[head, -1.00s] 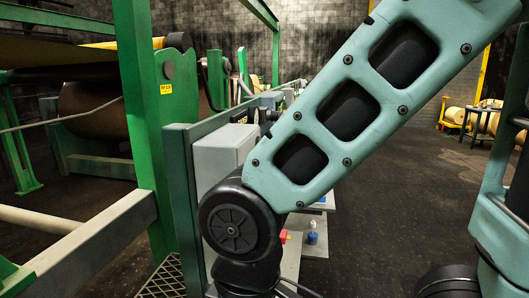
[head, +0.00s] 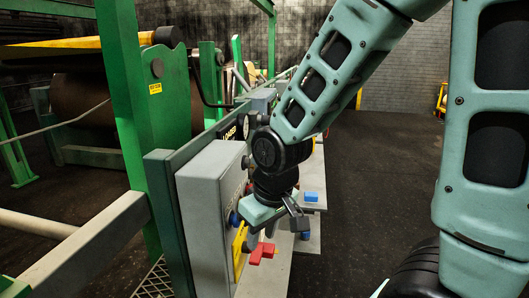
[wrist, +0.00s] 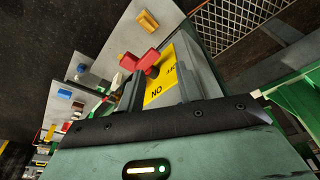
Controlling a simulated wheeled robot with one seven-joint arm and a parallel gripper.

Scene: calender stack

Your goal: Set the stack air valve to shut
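The likely stack air valve is a red handle (head: 262,252) on a yellow label plate (head: 240,250), low on the side of a grey box. In the wrist view the red handle (wrist: 140,62) stands out over the yellow plate (wrist: 168,80), whose lettering is only partly readable. My gripper (head: 300,222) is just above and right of the handle in the head view, apart from it. It looks open and empty, with a finger on either side of the yellow plate in the wrist view (wrist: 158,88). The rest of the plate is hidden behind my gripper body.
The grey box (head: 208,195) has a blue button (head: 235,219) above the handle. A blue block (head: 311,196) sits on a pale panel beyond my gripper. Green machine posts (head: 127,100) and a rail (head: 85,245) stand left. Dark floor (head: 365,170) is open to the right.

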